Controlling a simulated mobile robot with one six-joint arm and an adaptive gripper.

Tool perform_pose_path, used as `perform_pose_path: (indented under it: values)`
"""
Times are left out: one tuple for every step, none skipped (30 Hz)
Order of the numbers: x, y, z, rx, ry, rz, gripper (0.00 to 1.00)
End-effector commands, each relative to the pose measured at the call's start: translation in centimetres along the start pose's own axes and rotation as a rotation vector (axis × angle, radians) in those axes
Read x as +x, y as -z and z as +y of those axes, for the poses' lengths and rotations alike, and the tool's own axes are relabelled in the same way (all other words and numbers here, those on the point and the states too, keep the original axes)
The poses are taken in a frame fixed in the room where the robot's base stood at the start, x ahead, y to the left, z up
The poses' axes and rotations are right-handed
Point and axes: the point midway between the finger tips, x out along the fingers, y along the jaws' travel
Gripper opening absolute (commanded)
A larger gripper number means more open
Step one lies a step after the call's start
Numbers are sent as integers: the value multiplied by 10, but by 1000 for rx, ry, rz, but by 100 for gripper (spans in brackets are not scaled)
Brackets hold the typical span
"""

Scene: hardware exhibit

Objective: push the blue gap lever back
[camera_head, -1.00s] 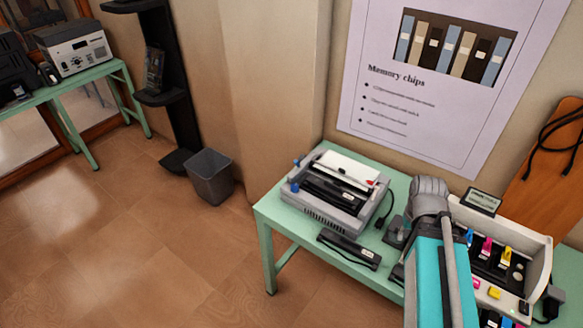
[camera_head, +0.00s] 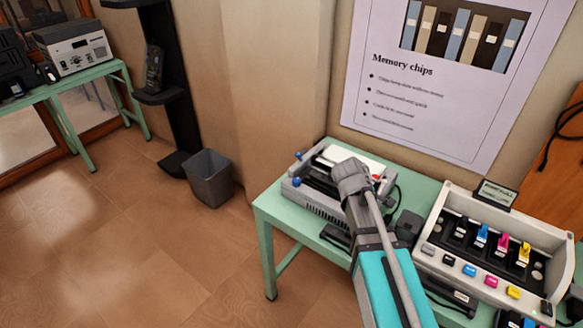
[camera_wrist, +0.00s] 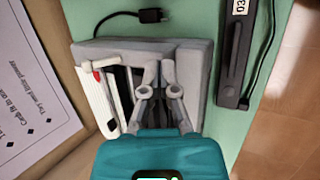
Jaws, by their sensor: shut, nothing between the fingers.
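A grey dot-matrix style printer (camera_head: 322,210) stands on the green table. Two small blue parts show at its left end: an upper one (camera_head: 298,156) near the back and a lower one (camera_head: 295,181) near the front corner. I cannot tell for sure which is the gap lever. My gripper (camera_head: 347,170) is shut and empty, in front of the printer's right half in the head view, covering part of it. In the wrist view my gripper (camera_wrist: 162,72) is over the printer (camera_wrist: 90,50), near its dark slot and white paper (camera_wrist: 100,95). No blue lever shows there.
A larger printer with coloured cartridges (camera_head: 450,200) stands to the right. A black power adapter (camera_head: 408,225) is between them. A black bar-shaped device (camera_wrist: 238,50) lies in front of the grey printer. A poster (camera_head: 430,110) hangs on the wall behind the table (camera_head: 270,210).

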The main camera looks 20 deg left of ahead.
Motion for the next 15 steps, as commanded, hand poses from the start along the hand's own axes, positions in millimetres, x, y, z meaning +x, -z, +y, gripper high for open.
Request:
perform_pose_path:
  values:
    - [3,16,-2,-58,-32,-2,0]
    - [2,23,-2,-93,-52,-4,0]
    - [1,32,-2,-139,-76,-8,0]
    - [0,39,-3,-173,-96,-12,0]
    - [-1,46,-3,-207,-114,-15,0]
    - [-3,55,-4,-252,-140,-21,0]
    - [-4,62,-4,-288,-160,-25,0]
    - [-6,69,-5,-321,-178,-29,0]
    - [-8,78,-6,-366,-205,-36,0]
    - [-10,86,-7,-400,-223,-41,0]
    - [-12,92,-8,-434,-242,-47,0]
    - [-14,102,-10,-479,-269,-56,0]
    - [-16,109,-11,-512,-288,-61,0]
    - [-19,117,-12,-545,-308,-68,0]
    - [-22,126,-14,-590,-334,-78,0]
